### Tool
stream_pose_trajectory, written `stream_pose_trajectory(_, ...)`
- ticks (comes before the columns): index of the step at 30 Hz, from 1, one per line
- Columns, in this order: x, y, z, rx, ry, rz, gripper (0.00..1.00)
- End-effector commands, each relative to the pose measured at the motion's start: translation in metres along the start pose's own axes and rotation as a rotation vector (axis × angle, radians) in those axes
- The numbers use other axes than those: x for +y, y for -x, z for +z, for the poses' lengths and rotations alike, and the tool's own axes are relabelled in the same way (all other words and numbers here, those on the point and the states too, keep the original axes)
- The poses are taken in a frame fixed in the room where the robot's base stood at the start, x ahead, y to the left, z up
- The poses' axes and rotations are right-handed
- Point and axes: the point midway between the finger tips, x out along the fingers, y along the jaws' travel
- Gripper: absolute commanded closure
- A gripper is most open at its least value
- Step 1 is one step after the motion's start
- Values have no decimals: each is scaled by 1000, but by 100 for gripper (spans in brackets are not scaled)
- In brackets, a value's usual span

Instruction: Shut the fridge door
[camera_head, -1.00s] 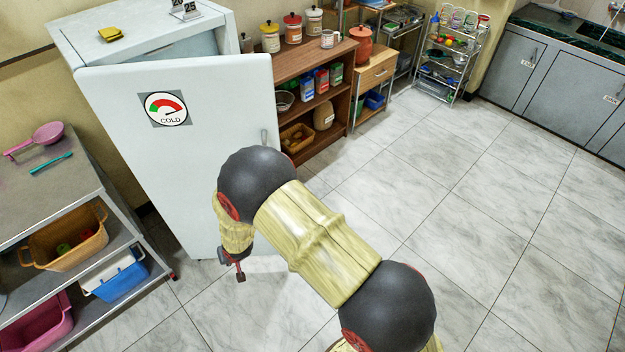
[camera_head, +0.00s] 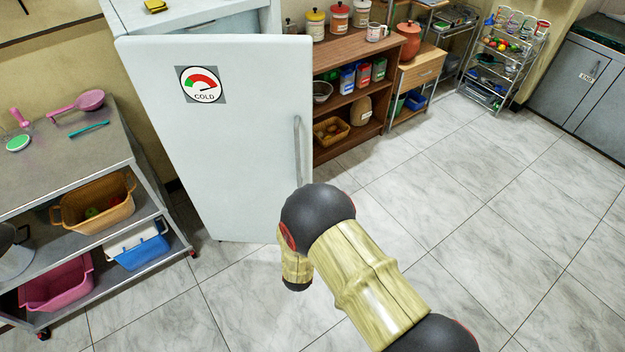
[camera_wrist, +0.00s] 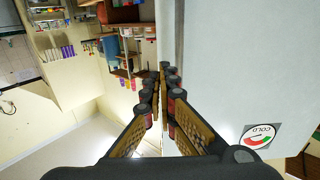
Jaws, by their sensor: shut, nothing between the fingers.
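The white fridge door (camera_head: 235,130) stands ajar, swung out from the fridge body (camera_head: 190,18). It carries a round COLD gauge sticker (camera_head: 201,85) and an upright handle (camera_head: 298,150) near its right edge. In the wrist view the door's pale face (camera_wrist: 245,60) fills the right side, with the sticker (camera_wrist: 260,137) low down. My gripper (camera_wrist: 163,72) is shut and empty, its fingertips in line with the door's edge; I cannot tell if they touch. In the head view my arm is in front of the door's lower right corner and the fingers are hidden.
A grey trolley (camera_head: 75,150) with bins stands left of the door. A brown shelf (camera_head: 350,75) with jars and a wire rack (camera_head: 505,60) stand behind to the right. The tiled floor (camera_head: 470,200) is clear at right.

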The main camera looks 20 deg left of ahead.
Motion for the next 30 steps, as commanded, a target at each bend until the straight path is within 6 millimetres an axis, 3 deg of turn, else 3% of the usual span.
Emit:
stream_pose_trajectory(18,0,-110,3,-1,-4,-1,100)
stream_pose_trajectory(24,0,-129,2,-2,-3,-1,100)
stream_pose_trajectory(30,0,-134,1,-3,-3,-2,100)
